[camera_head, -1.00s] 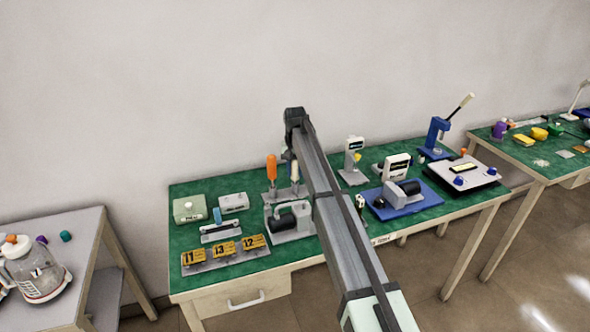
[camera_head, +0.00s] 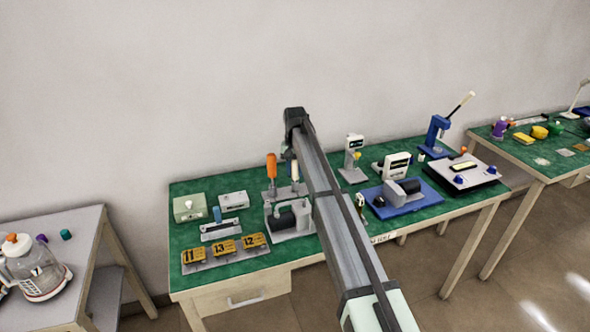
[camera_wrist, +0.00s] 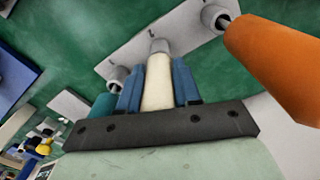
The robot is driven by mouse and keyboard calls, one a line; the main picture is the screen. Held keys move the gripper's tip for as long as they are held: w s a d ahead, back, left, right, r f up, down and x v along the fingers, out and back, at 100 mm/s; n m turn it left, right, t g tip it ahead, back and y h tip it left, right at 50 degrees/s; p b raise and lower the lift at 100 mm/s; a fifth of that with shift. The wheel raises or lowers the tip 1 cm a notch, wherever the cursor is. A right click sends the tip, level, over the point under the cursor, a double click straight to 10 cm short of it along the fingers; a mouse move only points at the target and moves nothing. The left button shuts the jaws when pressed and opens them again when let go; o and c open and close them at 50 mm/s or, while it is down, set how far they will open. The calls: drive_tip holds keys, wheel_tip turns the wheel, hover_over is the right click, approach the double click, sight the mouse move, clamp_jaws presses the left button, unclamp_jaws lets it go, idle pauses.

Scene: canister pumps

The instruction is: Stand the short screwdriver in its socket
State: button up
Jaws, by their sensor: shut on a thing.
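A cream-handled screwdriver, which I take for the short one (camera_wrist: 158,85), is between the blue fingers of my gripper (camera_wrist: 158,72) in the wrist view. My gripper is shut on its handle. Its far end meets or lies over the grey middle socket (camera_wrist: 158,46) of a pale plate (camera_wrist: 133,52); I cannot tell how deep it sits. In the head view the cream handle (camera_head: 295,171) shows upright beside my arm, over the grey rack (camera_head: 283,193). My arm hides most of the gripper there.
An orange-handled screwdriver (camera_wrist: 275,65) stands close at the right in the wrist view, and in the head view (camera_head: 271,167) left of my arm. A teal handle (camera_wrist: 102,106) is close at the left. A grey pump (camera_head: 290,220) stands in front of the rack.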

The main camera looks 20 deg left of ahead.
idle(0.3)
drive_tip(key=o, duration=1.1)
drive_tip(key=shift+o, duration=0.2)
drive_tip(key=shift+r, duration=0.1)
wheel_tip(320, 180, up, 14)
drive_tip(key=shift+f, duration=0.2)
